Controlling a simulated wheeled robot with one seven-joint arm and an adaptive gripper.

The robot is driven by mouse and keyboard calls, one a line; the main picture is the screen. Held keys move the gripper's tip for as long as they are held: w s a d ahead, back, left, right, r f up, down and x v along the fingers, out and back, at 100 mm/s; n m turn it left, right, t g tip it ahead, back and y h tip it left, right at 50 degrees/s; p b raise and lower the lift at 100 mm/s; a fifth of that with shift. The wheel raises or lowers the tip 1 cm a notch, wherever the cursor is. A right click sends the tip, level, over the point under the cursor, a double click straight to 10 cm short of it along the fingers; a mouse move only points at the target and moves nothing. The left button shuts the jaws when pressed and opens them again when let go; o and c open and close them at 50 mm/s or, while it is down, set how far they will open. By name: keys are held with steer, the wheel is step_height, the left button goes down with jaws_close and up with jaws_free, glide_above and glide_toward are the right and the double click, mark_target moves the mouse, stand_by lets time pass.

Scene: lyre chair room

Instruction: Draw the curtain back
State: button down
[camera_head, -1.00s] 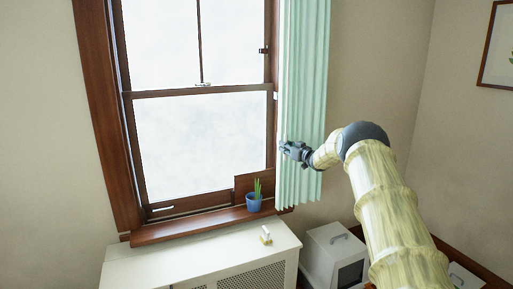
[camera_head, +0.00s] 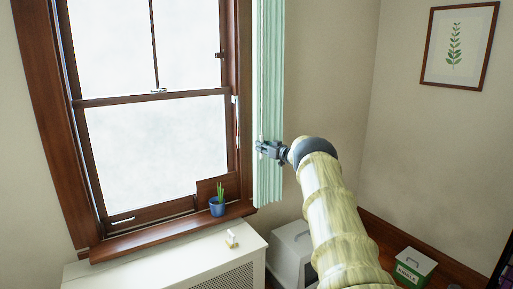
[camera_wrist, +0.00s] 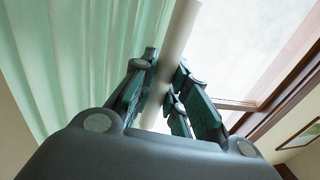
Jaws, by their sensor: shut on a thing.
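The pale green pleated curtain (camera_head: 269,80) hangs in a narrow bunch at the right side of the window, beside the frame. My gripper (camera_head: 260,147) is at the curtain's left edge, in its lower half. In the wrist view, my gripper's fingers (camera_wrist: 166,72) are closed around a slim white rod (camera_wrist: 182,32), with the curtain's folds (camera_wrist: 85,60) on the left. The window panes (camera_head: 150,140) are uncovered.
A blue pot with a green plant (camera_head: 217,205) stands on the wooden sill (camera_head: 165,233). A white cabinet (camera_head: 180,265) with a small pale object (camera_head: 232,239) on it is below. A grey box (camera_head: 292,248) and green box (camera_head: 414,266) stand right. A picture (camera_head: 458,45) hangs on the wall.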

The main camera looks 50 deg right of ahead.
steer(key=shift+s+d+r, duration=0.1)
steer(key=shift+d+r, duration=0.1)
steer(key=shift+d, duration=0.05)
steer(key=c, duration=1.7)
jaws_free()
steer(key=o, duration=0.3)
steer(key=shift+s+d+f, duration=0.1)
steer(key=shift+d+f, duration=0.15)
steer(key=shift+d, duration=0.05)
steer(key=shift+f, duration=0.1)
steer(key=shift+s+a, duration=0.15)
steer(key=shift+s, duration=1.8)
steer(key=shift+s+a, duration=0.2)
steer(key=shift+s, duration=1.8)
steer(key=shift+s+a, duration=0.15)
steer(key=shift+s, duration=1.8)
steer(key=shift+d, duration=0.1)
